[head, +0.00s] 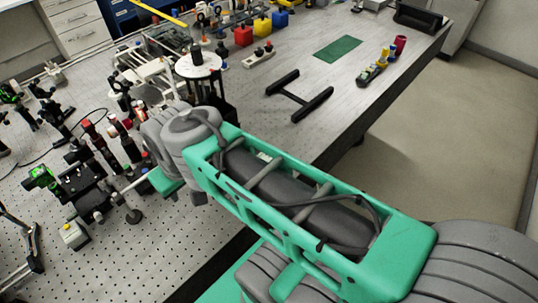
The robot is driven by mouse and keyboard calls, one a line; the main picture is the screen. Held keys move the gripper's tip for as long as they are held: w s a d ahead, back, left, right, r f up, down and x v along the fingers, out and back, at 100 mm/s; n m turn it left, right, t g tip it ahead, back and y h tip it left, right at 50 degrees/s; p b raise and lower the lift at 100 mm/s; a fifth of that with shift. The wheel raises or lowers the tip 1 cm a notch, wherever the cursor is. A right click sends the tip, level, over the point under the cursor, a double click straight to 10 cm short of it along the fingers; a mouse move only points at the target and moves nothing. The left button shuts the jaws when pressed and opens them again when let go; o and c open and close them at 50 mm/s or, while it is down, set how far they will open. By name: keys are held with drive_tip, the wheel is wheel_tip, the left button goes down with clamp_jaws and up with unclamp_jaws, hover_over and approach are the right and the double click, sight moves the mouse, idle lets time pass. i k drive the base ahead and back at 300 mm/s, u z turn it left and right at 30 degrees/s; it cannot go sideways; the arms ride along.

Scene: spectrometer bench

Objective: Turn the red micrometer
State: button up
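Small red parts stand on dark optical mounts in the left part of the head view, just left of my wrist: one red-topped post (89,127) and another red piece (112,131) beside it. I cannot tell which of them, if any, is the red micrometer. My arm reaches from the lower right toward these mounts. My gripper (160,182) is mostly hidden at the end of the arm, with a green part and a thin pale bar showing. Its fingertips cannot be made out, nor whether they touch anything.
The perforated optical bench (110,262) holds several mounts, including one with a bright green part (40,178) and a small box with a yellow top (74,235). A white round platform (198,65) stands behind my wrist. A black H-shaped stand (298,96) and a green mat (338,49) lie right.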

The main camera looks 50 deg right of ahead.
sight(146, 156)
drive_tip(key=k, duration=1.25)
drive_tip(key=z, duration=0.55)
drive_tip(key=i, duration=0.5)
drive_tip(key=z, duration=0.5)
drive_tip(key=i, duration=0.8)
drive_tip(key=u, duration=0.65)
drive_tip(key=k, duration=0.35)
drive_tip(key=z, duration=0.5)
drive_tip(key=i, duration=0.35)
drive_tip(key=u, duration=1.5)
